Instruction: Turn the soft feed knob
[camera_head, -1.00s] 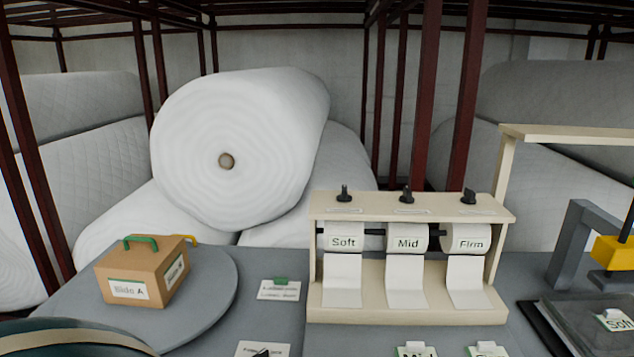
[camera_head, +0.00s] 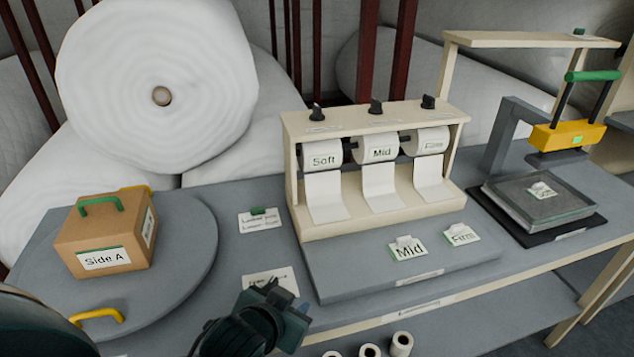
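The dispenser (camera_head: 375,230) is a cream wooden frame with rolls marked Soft, Mid and Firm side by side, each with a white strip hanging down. The soft feed knob (camera_head: 317,113) is small and black, on the top board above the Soft roll (camera_head: 322,155). The mid knob (camera_head: 375,107) and firm knob (camera_head: 428,102) stand to its right. My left gripper (camera_head: 272,292) is dark, at the bottom centre, in front of and well below the soft knob, touching none of the knobs. Its finger gap is not clear. My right gripper is out of view.
A brown Side A box (camera_head: 105,238) stands on a grey round turntable (camera_head: 190,250) at left. Mid and Firm pads (camera_head: 408,248) lie before the dispenser. A press with a yellow block (camera_head: 566,136) stands at right. Small white rolls (camera_head: 401,343) are at the bottom.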

